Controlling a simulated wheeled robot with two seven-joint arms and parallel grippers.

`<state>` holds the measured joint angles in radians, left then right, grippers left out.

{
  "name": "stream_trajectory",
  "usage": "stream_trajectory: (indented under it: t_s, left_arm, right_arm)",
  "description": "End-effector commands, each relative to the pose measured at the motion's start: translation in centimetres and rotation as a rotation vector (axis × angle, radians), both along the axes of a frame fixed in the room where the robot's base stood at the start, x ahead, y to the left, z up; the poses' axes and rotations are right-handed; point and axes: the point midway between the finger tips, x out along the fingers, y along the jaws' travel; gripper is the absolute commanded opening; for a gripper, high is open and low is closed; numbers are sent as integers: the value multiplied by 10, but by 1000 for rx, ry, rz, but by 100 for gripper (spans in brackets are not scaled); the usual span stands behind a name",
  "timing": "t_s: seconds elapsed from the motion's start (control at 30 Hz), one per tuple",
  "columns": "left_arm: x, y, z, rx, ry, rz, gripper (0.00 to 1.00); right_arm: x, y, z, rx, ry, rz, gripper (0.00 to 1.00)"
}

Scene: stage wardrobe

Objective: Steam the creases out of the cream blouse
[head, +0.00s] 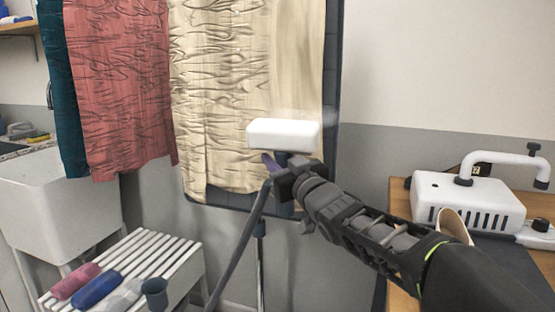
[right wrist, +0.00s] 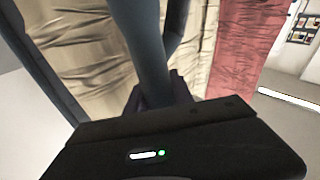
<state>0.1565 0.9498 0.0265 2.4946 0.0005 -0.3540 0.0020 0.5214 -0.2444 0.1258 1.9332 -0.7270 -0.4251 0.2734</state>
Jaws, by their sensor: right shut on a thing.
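The cream blouse (head: 220,80) hangs in front of a dark board (head: 333,90). Its left and middle parts are heavily creased; a strip at the right looks smoother. My right gripper (head: 283,168) is shut on the handle of the white steamer head (head: 283,133), holding it upright before the blouse's lower right part. Faint steam shows above the head. I cannot tell whether it touches the cloth. In the right wrist view, a grey tube (right wrist: 142,50) rises from between the fingers (right wrist: 160,95), with the blouse (right wrist: 85,50) behind. My left gripper is not in view.
A red garment (head: 118,90) and a teal one (head: 62,90) hang to the left. A white slatted bench (head: 165,250) holds pink and blue rolls and a dark cup (head: 154,293). A white sink (head: 50,210) is at left. A white machine (head: 470,203) stands on the right table.

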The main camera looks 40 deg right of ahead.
Motion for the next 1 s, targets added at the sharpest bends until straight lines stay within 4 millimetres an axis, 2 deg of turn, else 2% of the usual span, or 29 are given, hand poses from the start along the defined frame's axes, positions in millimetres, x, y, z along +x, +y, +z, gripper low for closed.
stream_trajectory:
  t_s: [0.2, 0.73, 1.0]
  left_arm:
    - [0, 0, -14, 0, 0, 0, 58]
    - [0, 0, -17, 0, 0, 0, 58]
    - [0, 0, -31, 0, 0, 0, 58]
  right_arm:
    - [0, 0, -13, -1, -4, 1, 0]
    - [0, 0, -17, -1, -4, 1, 0]
    - [0, 0, -31, 0, -4, 1, 0]
